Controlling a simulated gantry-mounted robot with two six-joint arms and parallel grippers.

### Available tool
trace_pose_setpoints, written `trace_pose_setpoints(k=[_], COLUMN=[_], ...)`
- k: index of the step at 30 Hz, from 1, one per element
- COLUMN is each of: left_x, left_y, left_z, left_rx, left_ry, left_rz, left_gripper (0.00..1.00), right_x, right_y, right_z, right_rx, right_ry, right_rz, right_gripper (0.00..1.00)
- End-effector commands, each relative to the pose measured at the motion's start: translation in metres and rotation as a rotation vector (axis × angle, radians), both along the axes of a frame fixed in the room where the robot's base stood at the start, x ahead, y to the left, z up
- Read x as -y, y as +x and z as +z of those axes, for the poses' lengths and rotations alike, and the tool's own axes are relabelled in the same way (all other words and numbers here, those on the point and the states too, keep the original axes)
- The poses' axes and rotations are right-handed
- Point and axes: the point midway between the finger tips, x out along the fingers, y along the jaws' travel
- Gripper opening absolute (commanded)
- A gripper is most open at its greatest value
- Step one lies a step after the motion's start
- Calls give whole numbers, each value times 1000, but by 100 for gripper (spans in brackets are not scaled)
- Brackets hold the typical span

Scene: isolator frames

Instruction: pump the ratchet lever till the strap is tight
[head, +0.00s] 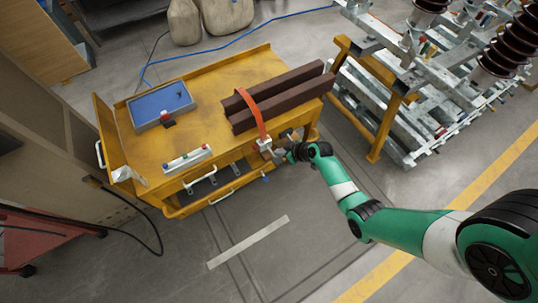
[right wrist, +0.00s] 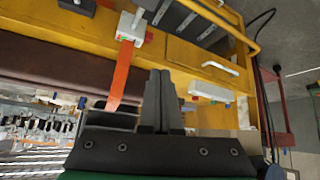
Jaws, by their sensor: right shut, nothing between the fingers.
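An orange strap (head: 251,113) runs over two dark brown beams (head: 280,96) on a yellow cart; it also shows in the right wrist view (right wrist: 121,75). The strap runs down to a small pale ratchet (head: 264,146) at the cart's front edge, also seen in the right wrist view (right wrist: 131,28). I cannot clearly tell the lever's angle. My right gripper (head: 284,154) is just right of the ratchet; in the right wrist view its dark fingers (right wrist: 163,80) are together and empty, apart from the strap in the picture. My left gripper is not in view.
The yellow cart (head: 150,150) also carries a blue-topped tray (head: 160,104) and a white strip with coloured marks (head: 187,159). A rack of metal parts (head: 400,125) stands to the right. Open floor (head: 300,235) lies in front of the cart.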

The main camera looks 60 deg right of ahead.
Motion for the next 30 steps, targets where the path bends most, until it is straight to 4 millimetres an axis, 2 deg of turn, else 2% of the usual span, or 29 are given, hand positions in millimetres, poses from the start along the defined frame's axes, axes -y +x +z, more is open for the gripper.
trace_pose_setpoints(k=[1, 3, 7, 12, 22, 26, 30], left_x=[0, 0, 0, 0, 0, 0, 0], left_y=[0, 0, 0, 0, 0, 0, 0], left_z=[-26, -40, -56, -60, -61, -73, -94], left_rx=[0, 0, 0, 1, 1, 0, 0], left_ry=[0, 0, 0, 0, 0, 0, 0], left_rz=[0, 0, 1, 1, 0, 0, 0], left_gripper=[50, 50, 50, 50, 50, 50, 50], right_x=[4, 9, 17, 25, 25, 26, 28], right_y=[-14, -28, -45, -49, -48, -43, -33], right_z=[-36, -57, -81, -85, -86, -95, -112], right_rx=[-19, -32, -45, -44, -44, -44, -43], right_ry=[15, 26, 39, 39, 38, 37, 37], right_rz=[-27, -57, -97, -117, -116, -116, -116], right_gripper=[0, 0, 0, 0, 0, 0, 0])
